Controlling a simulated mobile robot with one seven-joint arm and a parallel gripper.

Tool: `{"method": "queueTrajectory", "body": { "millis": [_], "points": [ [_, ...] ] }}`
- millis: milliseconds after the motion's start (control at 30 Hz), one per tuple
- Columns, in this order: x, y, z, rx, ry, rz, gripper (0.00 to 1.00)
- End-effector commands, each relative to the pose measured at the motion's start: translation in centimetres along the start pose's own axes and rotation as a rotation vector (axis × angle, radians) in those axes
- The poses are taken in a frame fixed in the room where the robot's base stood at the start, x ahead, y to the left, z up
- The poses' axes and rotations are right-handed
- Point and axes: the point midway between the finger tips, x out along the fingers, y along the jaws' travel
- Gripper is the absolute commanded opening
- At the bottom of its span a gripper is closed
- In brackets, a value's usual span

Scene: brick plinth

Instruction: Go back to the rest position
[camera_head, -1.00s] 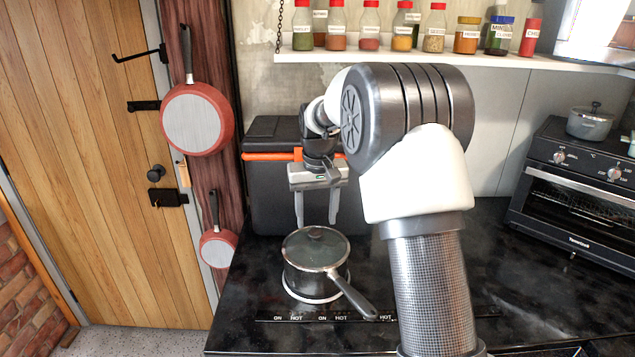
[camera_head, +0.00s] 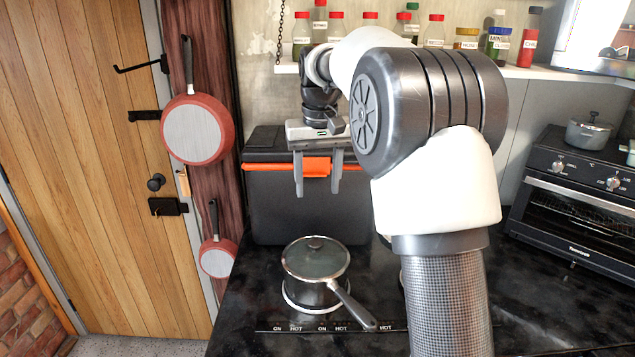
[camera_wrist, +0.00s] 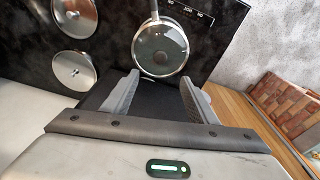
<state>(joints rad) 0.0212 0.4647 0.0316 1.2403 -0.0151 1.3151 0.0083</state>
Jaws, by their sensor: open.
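My gripper (camera_head: 317,188) is open and empty in the head view. Its two fingers point down, well above the counter, in front of the black box with the orange handle. In the wrist view, the fingers (camera_wrist: 158,95) stand apart with nothing between them. A lidded saucepan (camera_head: 315,270) sits upright on the hob below and nearer than my gripper, apart from it. The saucepan also shows in the wrist view (camera_wrist: 161,50), beyond the fingertips.
A black box (camera_head: 300,205) with an orange handle stands behind the saucepan. A shelf of spice jars (camera_head: 433,32) is above. A toaster oven (camera_head: 570,190) stands at the right. Two pans (camera_head: 197,130) hang beside the wooden door (camera_head: 85,150). In the wrist view, two round metal plates (camera_wrist: 74,70) lie left.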

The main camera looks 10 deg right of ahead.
Motion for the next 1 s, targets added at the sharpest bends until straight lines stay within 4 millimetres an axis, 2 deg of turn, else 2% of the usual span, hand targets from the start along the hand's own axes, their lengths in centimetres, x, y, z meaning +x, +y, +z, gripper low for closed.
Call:
{"method": "queueTrajectory", "body": {
  "millis": [133, 267, 400, 600, 767, 900, 1000],
  "points": [
    [-0.7, 0.0, 0.5, 0.000, 0.009, 0.001, 0.53],
    [-3.0, -0.1, 2.9, -0.002, 0.042, 0.003, 0.53],
    [-6.0, -0.1, 7.4, -0.004, 0.097, 0.006, 0.53],
    [-8.4, -0.1, 14.8, -0.003, 0.179, 0.008, 0.53],
    [-8.6, -0.1, 20.9, -0.002, 0.244, 0.008, 0.53],
    [-7.6, 0.0, 25.9, -0.001, 0.298, 0.006, 0.53],
    [-6.5, 0.0, 28.8, 0.000, 0.331, 0.004, 0.53]
  ]
}}
